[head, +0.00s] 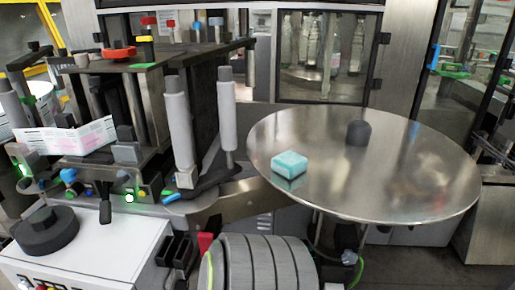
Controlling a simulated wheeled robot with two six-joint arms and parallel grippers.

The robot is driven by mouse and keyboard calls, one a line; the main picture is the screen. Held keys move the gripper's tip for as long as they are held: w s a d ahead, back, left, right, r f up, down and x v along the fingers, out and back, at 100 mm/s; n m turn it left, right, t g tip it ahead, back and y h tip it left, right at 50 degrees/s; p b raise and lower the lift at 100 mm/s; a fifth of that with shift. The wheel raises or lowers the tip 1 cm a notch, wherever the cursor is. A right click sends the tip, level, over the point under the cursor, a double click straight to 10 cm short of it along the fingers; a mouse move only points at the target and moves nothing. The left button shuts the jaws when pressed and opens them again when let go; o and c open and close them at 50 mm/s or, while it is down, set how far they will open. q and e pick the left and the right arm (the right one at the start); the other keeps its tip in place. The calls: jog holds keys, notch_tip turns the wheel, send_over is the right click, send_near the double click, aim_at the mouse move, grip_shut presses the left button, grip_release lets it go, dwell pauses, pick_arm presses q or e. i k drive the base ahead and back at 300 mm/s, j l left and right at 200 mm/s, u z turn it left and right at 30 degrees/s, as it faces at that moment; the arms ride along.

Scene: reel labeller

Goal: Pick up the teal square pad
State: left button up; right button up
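The teal square pad (290,164) lies on the left part of a round, shiny metal table (400,185) in the head view. It is a small block with a lighter, mottled top, and its reflection shows in the metal just below it. Nothing touches it from above. Neither of my grippers shows in this view.
The labelling machine (125,110) with upright grey rollers (180,135) stands left. A ribbed grey drum (262,265) is in front. The table's middle and right are clear.

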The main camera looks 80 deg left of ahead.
aim_at(290, 164)
jog(key=u, duration=2.4)
jog(key=j, duration=0.1)
